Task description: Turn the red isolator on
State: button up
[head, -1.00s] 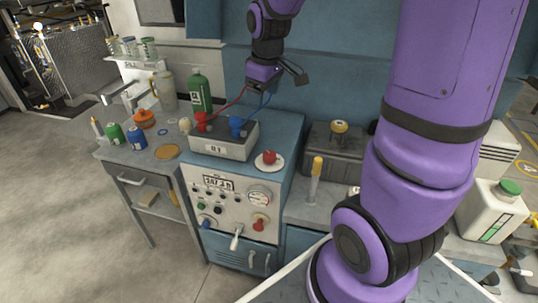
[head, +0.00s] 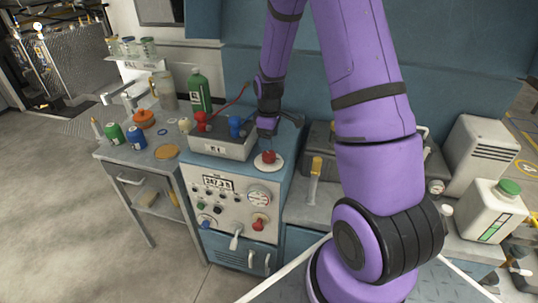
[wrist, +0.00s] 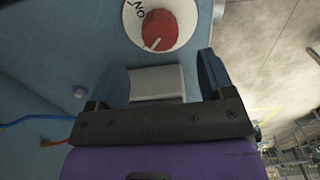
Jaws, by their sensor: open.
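The red isolator is a red knob (head: 269,156) on a white round plate on top of the blue cabinet. In the wrist view the red knob (wrist: 158,29) has a pale pointer line aimed toward the lower left. Lettering that appears to read "ON" is on the plate's upper left, away from the pointer. My gripper (head: 267,132) is just above and behind the knob in the head view.
A grey box (head: 224,141) with red and blue terminals and cables stands left of the knob. The cabinet front (head: 226,207) carries a display, a gauge, a lever and another red knob (head: 259,222). A yellow-handled tool (head: 316,168) stands to the right.

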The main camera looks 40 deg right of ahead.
aim_at(269, 153)
notch_tip(269, 153, down, 7)
jog(key=shift+f, duration=0.2)
jog(key=shift+c, duration=0.4)
jog(key=c, duration=0.8)
jog(key=shift+c, duration=0.2)
